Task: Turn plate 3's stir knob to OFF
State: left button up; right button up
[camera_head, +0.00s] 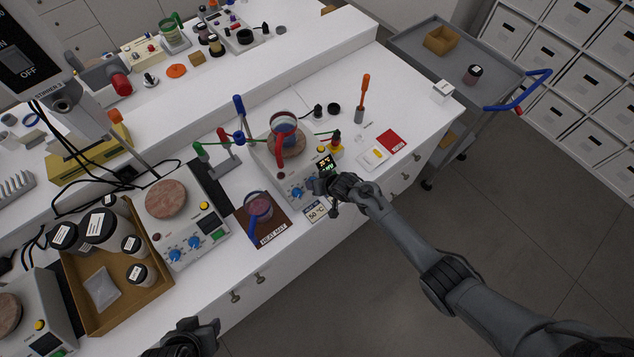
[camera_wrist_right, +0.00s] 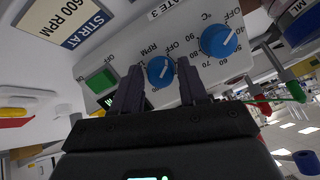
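Plate 3 (camera_head: 262,158) is a white hotplate carrying a beaker of reddish liquid (camera_head: 285,124). In the right wrist view its panel (camera_wrist_right: 120,45) appears upside down. The small blue stir knob (camera_wrist_right: 160,72), by the RPM label, has a white line slanting up to the right; its exact setting is hard to read. The larger blue °C knob (camera_wrist_right: 218,41) is beside it. My right gripper (camera_head: 325,186) is at the panel's front. In the wrist view its fingers (camera_wrist_right: 159,78) are open, one on each side of the stir knob, with visible gaps. My left gripper (camera_head: 195,335) is low at the front, fingers unclear.
Another hotplate (camera_head: 185,225) stands left. A stand with coloured clamps (camera_head: 238,135) reaches over plate 3. The aisle floor in front is clear.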

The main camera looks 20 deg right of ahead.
jog(key=shift+o, duration=1)
jog(key=shift+r, duration=0.1)
jog(key=shift+s+d+r, duration=0.1)
jog(key=shift+s+r, duration=0.2)
jog(key=shift+r, duration=0.1)
jog(key=p+v, duration=0.1)
jog(key=v, duration=0.8)
jog(key=shift+s+r, duration=0.25)
jog(key=shift+d, duration=0.15)
